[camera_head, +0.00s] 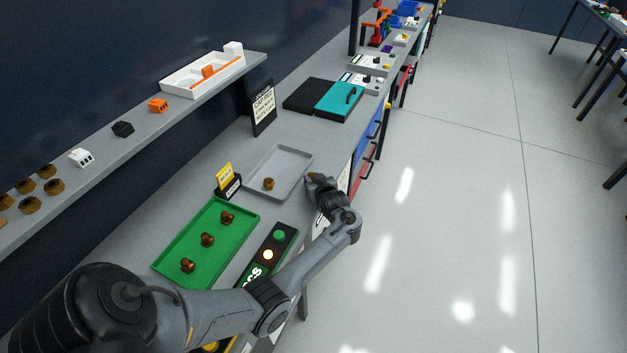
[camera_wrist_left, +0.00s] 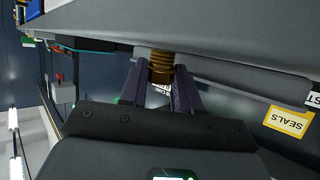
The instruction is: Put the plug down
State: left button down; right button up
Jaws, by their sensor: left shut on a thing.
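My left gripper (camera_head: 313,180) is at the right edge of the grey tray (camera_head: 250,188), near the bench's front edge. In the left wrist view, my left gripper (camera_wrist_left: 160,82) is shut on a brass-brown ribbed plug (camera_wrist_left: 161,63), held between its dark fingers. The plug's far end meets the edge of a grey surface in that view; I cannot tell whether they touch. Another brown plug (camera_head: 268,184) stands in the grey tray. Three reddish-brown pieces (camera_head: 207,240) stand in a row in the green tray (camera_head: 160,262). My right gripper is out of view.
A yellow sign on a black block (camera_head: 228,182) stands between the two trays. A dark panel with lit buttons (camera_head: 268,254) lies right of the green tray. A black sign (camera_head: 263,108) and a black-and-teal case (camera_head: 340,100) stand beyond. Much of the grey tray's floor is clear.

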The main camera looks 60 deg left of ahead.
pick_arm(q)
jog(key=shift+f, duration=0.15)
jog(key=c, duration=0.8)
grip_release()
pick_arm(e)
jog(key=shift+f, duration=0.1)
pick_arm(q)
jog(key=shift+r, duration=0.3)
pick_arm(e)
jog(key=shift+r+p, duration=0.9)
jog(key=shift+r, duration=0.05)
pick_arm(q)
jog(key=v, duration=1.2)
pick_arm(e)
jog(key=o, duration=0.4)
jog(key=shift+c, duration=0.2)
